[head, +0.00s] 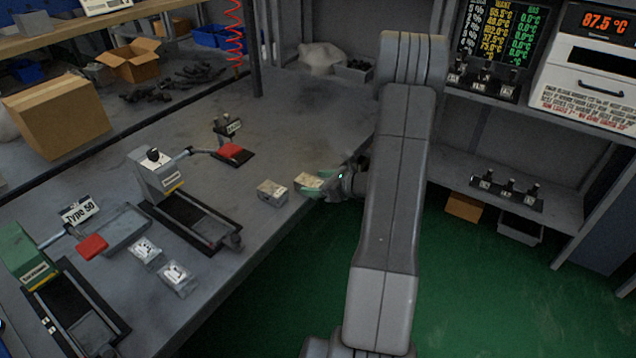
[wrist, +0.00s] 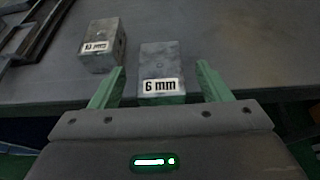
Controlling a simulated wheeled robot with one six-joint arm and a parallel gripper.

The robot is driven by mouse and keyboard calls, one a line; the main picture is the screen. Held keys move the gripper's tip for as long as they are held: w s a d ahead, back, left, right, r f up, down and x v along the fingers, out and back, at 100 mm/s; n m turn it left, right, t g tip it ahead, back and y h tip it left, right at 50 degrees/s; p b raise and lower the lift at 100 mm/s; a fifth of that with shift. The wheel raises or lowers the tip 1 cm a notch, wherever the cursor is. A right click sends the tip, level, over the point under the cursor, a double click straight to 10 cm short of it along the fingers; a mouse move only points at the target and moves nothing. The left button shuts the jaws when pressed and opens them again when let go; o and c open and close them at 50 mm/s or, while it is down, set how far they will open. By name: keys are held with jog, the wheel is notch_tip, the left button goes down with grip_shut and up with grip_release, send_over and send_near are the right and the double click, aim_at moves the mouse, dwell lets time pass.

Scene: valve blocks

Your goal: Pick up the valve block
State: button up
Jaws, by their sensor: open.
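In the wrist view, a grey metal block labelled "6 mm" (wrist: 162,66) stands on the table between the green fingers of my gripper (wrist: 160,85). The fingers are apart, with a gap on each side of the block. A second grey block labelled "10 mm" (wrist: 101,47) stands just to the left, outside the fingers. In the head view, my gripper (head: 318,187) is at the table's right edge, around the nearer block (head: 309,180), whose lower part is partly hidden. The other block (head: 271,192) sits beside it on the left.
The grey workbench (head: 300,110) has free room behind the blocks. A shelf unit (head: 540,185) stands at the right.

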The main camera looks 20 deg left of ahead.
jog(key=b+v, duration=0.1)
jog(key=v, duration=1.3)
jog(key=shift+f, duration=0.1)
